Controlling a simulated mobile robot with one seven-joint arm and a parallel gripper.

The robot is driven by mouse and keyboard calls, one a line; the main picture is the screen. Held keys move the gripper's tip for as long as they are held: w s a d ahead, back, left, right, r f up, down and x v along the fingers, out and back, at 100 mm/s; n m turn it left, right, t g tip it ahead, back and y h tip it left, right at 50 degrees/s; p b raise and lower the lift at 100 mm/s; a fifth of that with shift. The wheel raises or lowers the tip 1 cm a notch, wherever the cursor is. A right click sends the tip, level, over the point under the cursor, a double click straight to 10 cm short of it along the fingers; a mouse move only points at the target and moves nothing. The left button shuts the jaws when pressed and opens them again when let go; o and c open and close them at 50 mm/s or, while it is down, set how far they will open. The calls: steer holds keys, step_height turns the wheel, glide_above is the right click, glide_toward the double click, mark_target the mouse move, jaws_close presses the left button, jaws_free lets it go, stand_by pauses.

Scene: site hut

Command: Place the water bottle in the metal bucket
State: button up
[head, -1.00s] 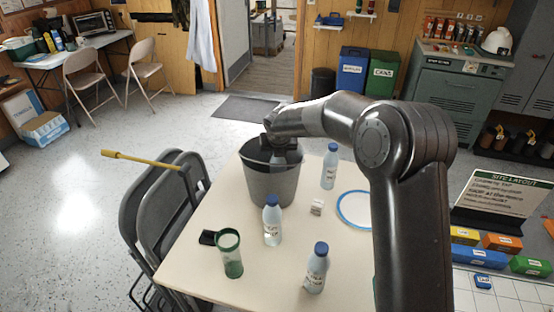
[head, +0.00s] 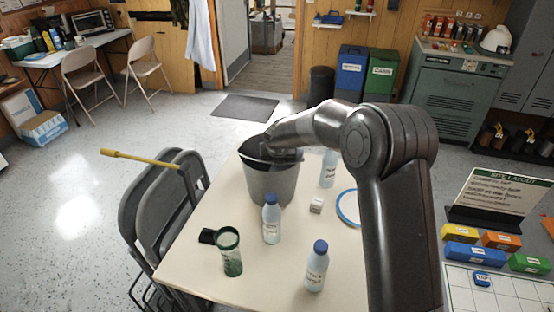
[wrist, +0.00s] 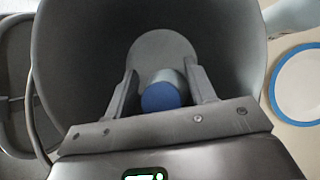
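The metal bucket (head: 270,187) stands on the table, its mouth upward. My gripper (head: 284,157) reaches into the bucket's mouth, and its fingers are hidden by the rim in the head view. Whether the bottle touches the floor I cannot tell. The bucket wall (wrist: 85,60) surrounds the fingers.
Other blue-capped bottles stand on the table (head: 190,272): one before the bucket (head: 271,222), one at the front (head: 315,270), one behind my arm (head: 328,168).

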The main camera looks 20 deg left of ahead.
steer(key=shift+s+d+r, duration=0.1)
steer(key=shift+s+r, duration=0.1)
steer(key=shift+r, duration=0.4)
steer(key=v, duration=1.1)
steer(key=s+d+r+m+h, duration=0.1)
steer(key=s+d+r+m, duration=0.35)
steer(key=d+m, duration=0.3)
steer(key=s+d+r+m+h, duration=0.1)
steer(key=s+d+r+m, duration=0.2)
steer(key=s+d+m, duration=0.4)
steer(key=s+d+r+m+h, duration=0.1)
steer(key=s+d+r+m, duration=0.3)
steer(key=d, duration=0.5)
steer(key=s+d+m, duration=0.3)
steer(key=s+m, duration=0.3)
steer(key=m, duration=0.1)
steer(key=s+d+f+m, duration=0.1)
steer(key=s+d+m, duration=0.3)
steer(key=s+m, duration=0.2)
steer(key=s+d+f+m, duration=0.1)
steer(key=s+d+m, duration=0.2)
steer(key=s+m, duration=0.4)
steer(key=shift+d+f+m+g+y, duration=0.1)
steer(key=shift+d+m+g+y, duration=0.25)
steer(key=shift+m, duration=0.3)
